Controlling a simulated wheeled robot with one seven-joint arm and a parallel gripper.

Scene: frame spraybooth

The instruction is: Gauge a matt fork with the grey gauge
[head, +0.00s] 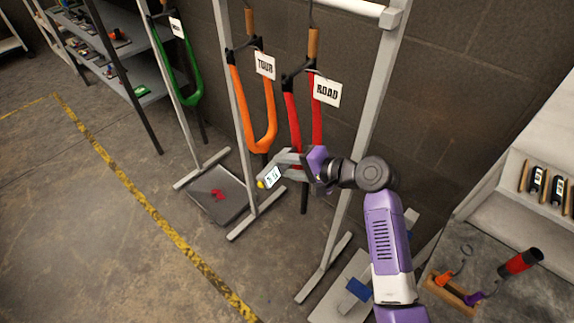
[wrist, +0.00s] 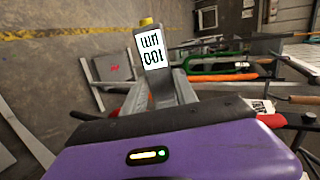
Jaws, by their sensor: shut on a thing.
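My gripper (head: 285,165) is shut on the grey gauge (head: 271,177), which has a lit display and a yellow tip. The gauge also shows in the wrist view (wrist: 152,55), between my grey fingers, its display characters turned round. Three forks hang from the rack: a red fork (head: 317,120) tagged ROAD, an orange fork (head: 270,115) tagged TOUR, and a green fork (head: 192,75) with a tag too small to read. The gauge is in front of and below the red and orange forks; I cannot tell whether it touches one. Which fork is matt is unclear.
Grey rack posts (head: 355,150) stand around the forks. A floor tray (head: 220,215) holds a red piece. Shelves (head: 150,75) with small items stand at the left. A wooden holder (head: 450,292) with tools and a white stand (head: 510,200) are at the right. Floor at the left is clear.

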